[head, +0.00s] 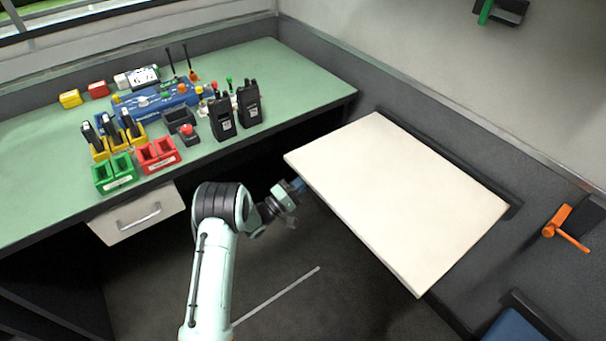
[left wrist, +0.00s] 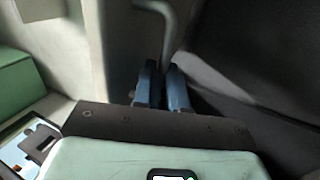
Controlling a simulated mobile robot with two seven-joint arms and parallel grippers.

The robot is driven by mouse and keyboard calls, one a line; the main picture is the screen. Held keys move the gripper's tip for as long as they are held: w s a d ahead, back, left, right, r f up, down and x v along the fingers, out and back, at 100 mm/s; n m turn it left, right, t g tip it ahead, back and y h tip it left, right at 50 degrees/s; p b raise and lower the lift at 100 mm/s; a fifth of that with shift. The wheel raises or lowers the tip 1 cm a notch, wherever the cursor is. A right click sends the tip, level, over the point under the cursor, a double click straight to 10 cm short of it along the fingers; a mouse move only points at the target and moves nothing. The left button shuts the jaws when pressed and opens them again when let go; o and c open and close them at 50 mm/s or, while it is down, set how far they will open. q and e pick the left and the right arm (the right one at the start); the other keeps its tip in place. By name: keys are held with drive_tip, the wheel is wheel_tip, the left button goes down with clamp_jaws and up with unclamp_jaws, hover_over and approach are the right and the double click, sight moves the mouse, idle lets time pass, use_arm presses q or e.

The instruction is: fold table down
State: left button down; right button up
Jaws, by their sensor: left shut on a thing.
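The cream folding table (head: 400,195) is hinged along the grey wall on the right and sticks out flat, with its top clear. My left arm reaches up from the bottom of the head view, and my left gripper (head: 297,187) is at the table's near left edge, its blue fingertips partly hidden there. In the left wrist view the two blue fingers (left wrist: 162,88) are close together at the lower end of a bent grey rod (left wrist: 168,22), and appear shut on it. The table's underside is mostly hidden. My right gripper is not in view.
A green worktop (head: 300,75) at the left holds radios (head: 222,118), coloured bins (head: 115,172) and tools. A drawer (head: 135,215) is below it. An orange lever (head: 565,230) is on the right wall, with a blue seat (head: 515,325) below. Open floor lies under the table's near side.

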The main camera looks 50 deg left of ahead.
use_arm(q)
drive_tip(key=shift+w+d+f+g, duration=0.15)
drive_tip(key=shift+d+f, duration=0.1)
drive_tip(key=shift+f, duration=0.3)
drive_tip(key=shift+s+d+f+g, duration=0.1)
drive_tip(key=shift+d+f+g, duration=0.1)
drive_tip(key=shift+f, duration=0.3)
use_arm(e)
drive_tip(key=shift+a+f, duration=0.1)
use_arm(q)
drive_tip(key=c, duration=1.6)
unclamp_jaws()
drive_tip(key=o, duration=0.4)
drive_tip(key=shift+w+f, duration=0.15)
drive_tip(key=shift+w, duration=0.05)
drive_tip(key=shift+a, duration=0.1)
drive_tip(key=p+v, duration=0.1)
drive_tip(key=v, duration=0.5)
drive_tip(key=p+v, duration=0.1)
drive_tip(key=v, duration=0.6)
drive_tip(key=shift+s+a+r, duration=0.1)
drive_tip(key=shift+s+r, duration=0.1)
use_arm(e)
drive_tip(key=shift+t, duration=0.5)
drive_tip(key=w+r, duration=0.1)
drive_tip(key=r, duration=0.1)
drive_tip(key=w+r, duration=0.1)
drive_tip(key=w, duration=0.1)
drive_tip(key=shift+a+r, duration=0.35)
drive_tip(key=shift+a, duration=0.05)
